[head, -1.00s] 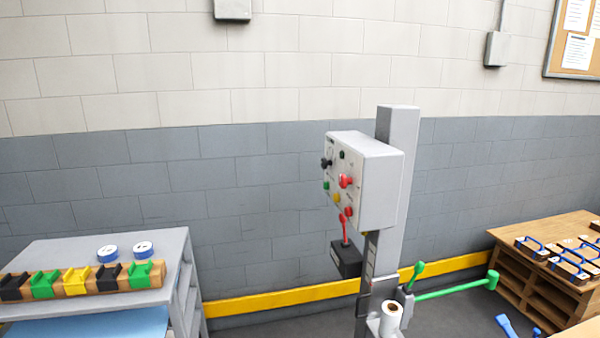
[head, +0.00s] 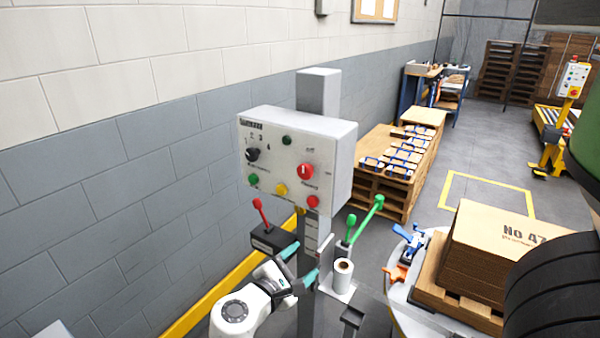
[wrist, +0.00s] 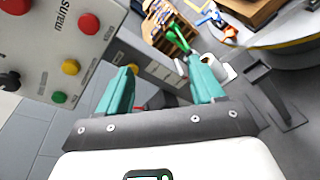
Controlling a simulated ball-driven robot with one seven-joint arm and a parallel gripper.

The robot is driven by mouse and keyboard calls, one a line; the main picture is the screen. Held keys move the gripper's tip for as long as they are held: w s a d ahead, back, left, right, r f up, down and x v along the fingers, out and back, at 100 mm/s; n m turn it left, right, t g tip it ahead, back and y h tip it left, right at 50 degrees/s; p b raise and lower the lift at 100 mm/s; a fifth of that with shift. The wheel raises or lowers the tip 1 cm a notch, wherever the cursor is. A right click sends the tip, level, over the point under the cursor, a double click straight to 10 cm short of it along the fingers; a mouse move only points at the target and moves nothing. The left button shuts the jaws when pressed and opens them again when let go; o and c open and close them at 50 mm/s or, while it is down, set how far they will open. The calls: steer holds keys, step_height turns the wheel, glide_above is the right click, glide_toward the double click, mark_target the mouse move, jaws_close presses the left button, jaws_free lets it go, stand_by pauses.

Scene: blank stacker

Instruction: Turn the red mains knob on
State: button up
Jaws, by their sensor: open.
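The red mains knob (head: 305,172) is on the front of a grey control box (head: 345,165) on a post, right of a black knob (head: 252,154). In the wrist view the red knob (wrist: 16,4) is cut off at the top left corner. My gripper (head: 303,262) is below the box, in front of the post, open and empty, apart from the knob. Its teal fingers also show spread in the wrist view (wrist: 163,82), to the right of the panel. A smaller red button (head: 313,201) sits below the knob.
Green and yellow buttons (head: 281,188) line the panel's lower edge. A red-handled lever (head: 259,210) and a green lever (head: 350,222) stand close to the gripper. A stack of cardboard (head: 490,255) on a pallet is at right. Open floor (head: 430,190) lies behind.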

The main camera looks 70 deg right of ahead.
mark_target(303, 174)
steer(key=w+r+n+g+h+p, duration=0.25)
steer(key=w+r+n+h, duration=0.3)
steer(key=r, duration=0.75)
steer(key=shift+m+g, duration=0.35)
steer(key=x, duration=0.3)
steer(key=p+x, duration=0.1)
steer(key=x, duration=0.3)
steer(key=w+p+x, duration=0.1)
steer(key=x, duration=0.2)
steer(key=shift+s+d, duration=0.2)
steer(key=shift+d, duration=0.35)
steer(key=shift+c, duration=0.2)
steer(key=c, duration=1)
